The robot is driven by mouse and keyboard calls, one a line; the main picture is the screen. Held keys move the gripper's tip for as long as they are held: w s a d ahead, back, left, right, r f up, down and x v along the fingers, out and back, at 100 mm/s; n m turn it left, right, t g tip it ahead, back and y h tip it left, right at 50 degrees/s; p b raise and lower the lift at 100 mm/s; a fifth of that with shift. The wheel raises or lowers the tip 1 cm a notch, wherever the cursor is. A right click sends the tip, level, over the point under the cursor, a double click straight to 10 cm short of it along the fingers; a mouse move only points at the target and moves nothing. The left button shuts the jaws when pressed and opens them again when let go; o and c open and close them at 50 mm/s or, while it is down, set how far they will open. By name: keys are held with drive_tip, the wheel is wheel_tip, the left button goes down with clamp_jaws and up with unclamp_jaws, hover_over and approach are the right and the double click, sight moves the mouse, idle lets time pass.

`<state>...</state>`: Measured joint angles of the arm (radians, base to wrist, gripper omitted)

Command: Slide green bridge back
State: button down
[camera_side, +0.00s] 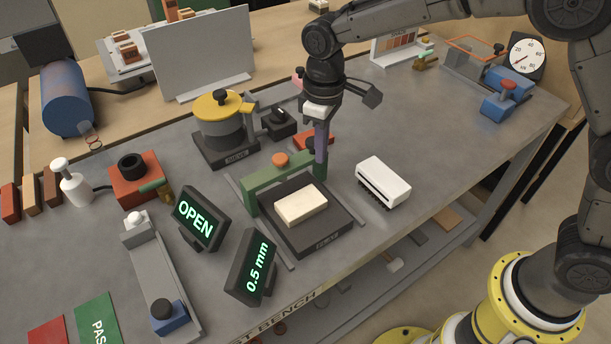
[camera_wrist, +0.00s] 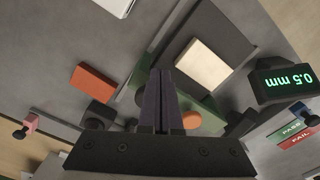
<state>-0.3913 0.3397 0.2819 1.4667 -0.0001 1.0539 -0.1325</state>
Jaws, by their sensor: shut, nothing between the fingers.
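The green bridge (camera_side: 262,177) with an orange knob on top stands across the rear of a dark block labelled at its front. It also shows in the wrist view (camera_wrist: 207,104), partly hidden by my fingers. A cream brick (camera_side: 301,205) lies on the block in front of the bridge; the wrist view shows it too (camera_wrist: 202,62). My gripper (camera_side: 320,158) points down with its purple fingers shut and empty, at the bridge's right end. In the wrist view my fingers (camera_wrist: 160,75) overlap the bridge; I cannot tell whether they touch it.
Thin rails (camera_side: 289,265) run beside the block. A white ribbed device (camera_side: 383,181) stands to the right. Displays reading OPEN (camera_side: 197,219) and 0.5 mm (camera_side: 252,267) stand at front left.

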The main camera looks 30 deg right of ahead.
drive_tip(key=w, duration=0.7)
drive_tip(key=shift+w, duration=0.15)
idle(1.3)
drive_tip(key=shift+s, duration=0.75)
drive_tip(key=shift+r, duration=0.1)
drive_tip(key=shift+r, duration=2.95)
